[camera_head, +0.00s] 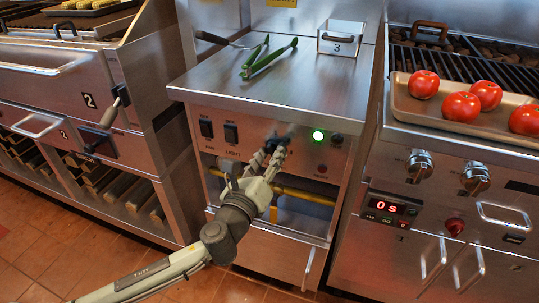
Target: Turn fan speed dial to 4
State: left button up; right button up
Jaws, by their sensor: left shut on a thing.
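The fan speed dial (271,136) appears to be the dark knob on the front panel of the middle steel unit (300,151). It is mostly hidden behind my fingers, so its setting cannot be read. My left gripper (270,156) reaches up from the lower left and is shut on the dial, its fingers against the panel. Right of it on the panel are a lit green light (318,135) and a small dark button (337,140). My right gripper is not in view.
Two black switches (231,132) sit left of the dial. A yellow pipe (305,196) runs below the panel. Green tongs (269,58) and a spatula (217,39) lie on the counter above. At right, a tray (456,123) holds tomatoes on a grill, above knobs and a timer (387,207).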

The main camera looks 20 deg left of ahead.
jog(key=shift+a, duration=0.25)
pick_arm(q)
jog(key=o, duration=1.2)
jog(key=shift+c, duration=0.2)
jog(key=shift+s, duration=0.15)
jog(key=s, duration=1.1)
jog(key=shift+s+a, duration=0.25)
jog(key=shift+s, duration=0.15)
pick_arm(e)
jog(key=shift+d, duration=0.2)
